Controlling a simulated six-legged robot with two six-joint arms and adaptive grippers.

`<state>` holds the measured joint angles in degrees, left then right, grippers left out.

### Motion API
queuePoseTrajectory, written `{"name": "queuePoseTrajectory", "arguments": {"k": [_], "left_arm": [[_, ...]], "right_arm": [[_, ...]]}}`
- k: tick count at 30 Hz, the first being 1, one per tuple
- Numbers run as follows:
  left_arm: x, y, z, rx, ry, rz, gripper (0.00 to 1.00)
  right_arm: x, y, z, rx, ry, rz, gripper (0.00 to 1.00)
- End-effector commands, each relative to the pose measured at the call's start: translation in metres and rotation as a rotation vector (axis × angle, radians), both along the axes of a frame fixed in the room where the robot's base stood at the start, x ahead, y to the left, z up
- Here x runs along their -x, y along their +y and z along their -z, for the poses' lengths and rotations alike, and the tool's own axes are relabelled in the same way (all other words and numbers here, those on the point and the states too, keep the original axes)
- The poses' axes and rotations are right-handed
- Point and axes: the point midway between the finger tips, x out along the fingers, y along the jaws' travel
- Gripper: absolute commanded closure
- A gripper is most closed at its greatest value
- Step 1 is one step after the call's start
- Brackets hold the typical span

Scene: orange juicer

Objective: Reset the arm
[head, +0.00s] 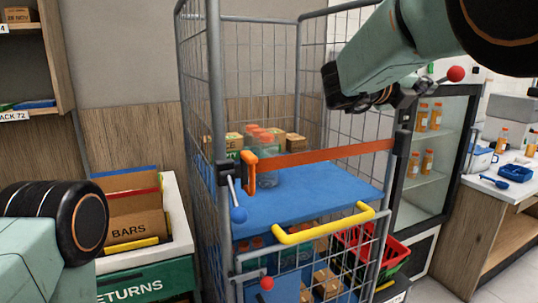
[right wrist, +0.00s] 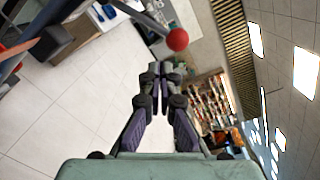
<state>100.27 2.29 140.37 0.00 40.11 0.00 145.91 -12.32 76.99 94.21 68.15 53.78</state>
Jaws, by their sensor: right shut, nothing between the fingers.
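My right arm reaches in from the top right of the head view. Its gripper (head: 378,98) is partly hidden by the wrist and sits near the upper right part of the wire cage cart (head: 213,90). In the right wrist view the gripper (right wrist: 154,70) has its fingertips together with nothing between them. A red ball knob (head: 456,73) on a lever is to the right of the gripper; a red ball (right wrist: 177,40) also shows just beyond the fingertips in the right wrist view. Of my left arm only a link shows at the lower left; its gripper is out of view.
An orange bar (head: 320,155) crosses the cart front above a blue shelf (head: 300,205) with bottles and boxes. A yellow handle (head: 325,224) is below. A fridge (head: 425,165) and counter (head: 510,190) are right. A returns box (head: 150,280) is left.

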Motion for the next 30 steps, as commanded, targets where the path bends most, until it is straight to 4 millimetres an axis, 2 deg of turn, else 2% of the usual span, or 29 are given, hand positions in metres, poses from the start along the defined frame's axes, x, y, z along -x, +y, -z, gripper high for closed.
{"name": "queuePoseTrajectory", "arguments": {"k": [2,5,9,14,15,17,21,23,26,30], "left_arm": [[0.000,0.000,0.002,0.000,0.000,0.000,1.00],[0.000,0.000,0.007,0.000,0.000,0.000,1.00],[0.000,0.000,0.017,0.000,0.000,0.000,1.00],[0.000,0.000,0.027,0.000,0.000,0.000,1.00],[0.000,0.000,0.030,0.000,0.000,0.000,1.00],[0.000,0.000,0.034,0.000,0.000,0.000,1.00],[0.000,0.000,0.042,0.000,0.000,0.000,1.00],[0.000,0.000,0.046,0.000,0.000,0.000,1.00],[0.000,0.000,0.053,0.000,0.000,0.000,1.00],[0.000,0.000,0.063,0.000,0.000,0.000,1.00]], "right_arm": [[-0.009,-0.001,0.017,0.152,0.182,-0.079,1.00],[-0.022,0.002,0.061,0.350,0.442,-0.190,1.00],[-0.030,0.011,0.151,0.612,0.814,-0.370,1.00],[-0.017,0.024,0.254,0.835,1.145,-0.579,1.00],[-0.011,0.027,0.279,0.882,1.215,-0.632,1.00],[0.001,0.032,0.316,0.946,1.314,-0.714,1.00],[0.039,0.045,0.399,1.080,1.513,-0.920,1.00],[0.059,0.050,0.432,1.129,1.585,-1.011,1.00],[0.097,0.059,0.484,1.201,1.689,-1.173,1.00],[0.161,0.071,0.549,1.274,1.799,-1.416,1.00]]}}
